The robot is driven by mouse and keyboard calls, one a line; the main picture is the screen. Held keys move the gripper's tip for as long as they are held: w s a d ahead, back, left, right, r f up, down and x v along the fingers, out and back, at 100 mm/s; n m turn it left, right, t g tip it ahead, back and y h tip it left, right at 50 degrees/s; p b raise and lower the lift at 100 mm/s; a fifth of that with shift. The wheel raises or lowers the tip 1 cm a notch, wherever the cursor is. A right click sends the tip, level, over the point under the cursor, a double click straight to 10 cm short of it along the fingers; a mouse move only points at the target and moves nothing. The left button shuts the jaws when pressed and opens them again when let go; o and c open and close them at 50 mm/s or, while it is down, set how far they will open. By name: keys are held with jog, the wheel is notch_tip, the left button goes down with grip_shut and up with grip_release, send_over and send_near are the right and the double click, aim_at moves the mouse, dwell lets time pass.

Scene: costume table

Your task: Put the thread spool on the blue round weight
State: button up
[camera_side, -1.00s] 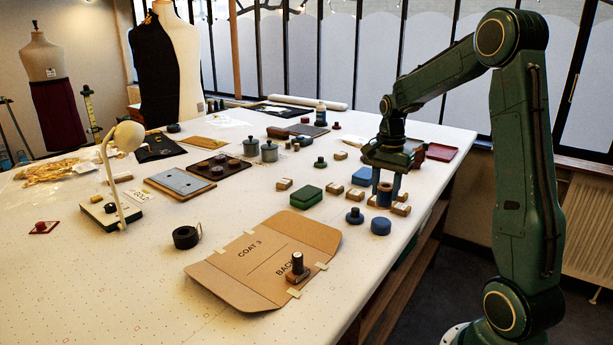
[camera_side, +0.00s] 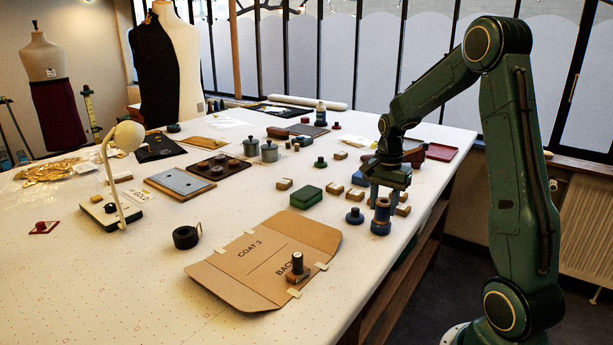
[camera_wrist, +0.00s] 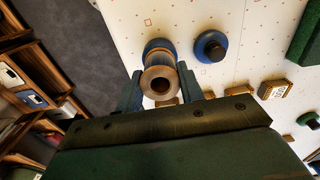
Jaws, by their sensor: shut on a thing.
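The thread spool (camera_side: 381,212) is upright with brown ends and a dark wound middle. My gripper (camera_side: 384,197) is shut on it, with one finger on each side; in the wrist view, the spool (camera_wrist: 160,82) shows between the fingertips with its hole facing the camera. The blue round weight (camera_side: 380,229) is directly beneath the spool in the side view, near the table's front right edge. In the wrist view, the weight (camera_wrist: 157,45) is partly hidden behind the spool. I cannot tell whether the spool touches it or hangs just above.
A blue knobbed piece (camera_side: 355,216) stands close to the left of the weight. Several wooden blocks (camera_side: 403,210) lie around the gripper. A green block (camera_side: 307,196) is farther left. A cardboard pattern (camera_side: 235,262) with a stamp (camera_side: 297,264) lies in front.

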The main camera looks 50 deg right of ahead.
jog(key=shift+f, duration=0.1)
jog(key=o, duration=1)
notch_tip(320, 180, up, 12)
jog(key=shift+r, duration=0.2)
dwell(0.4)
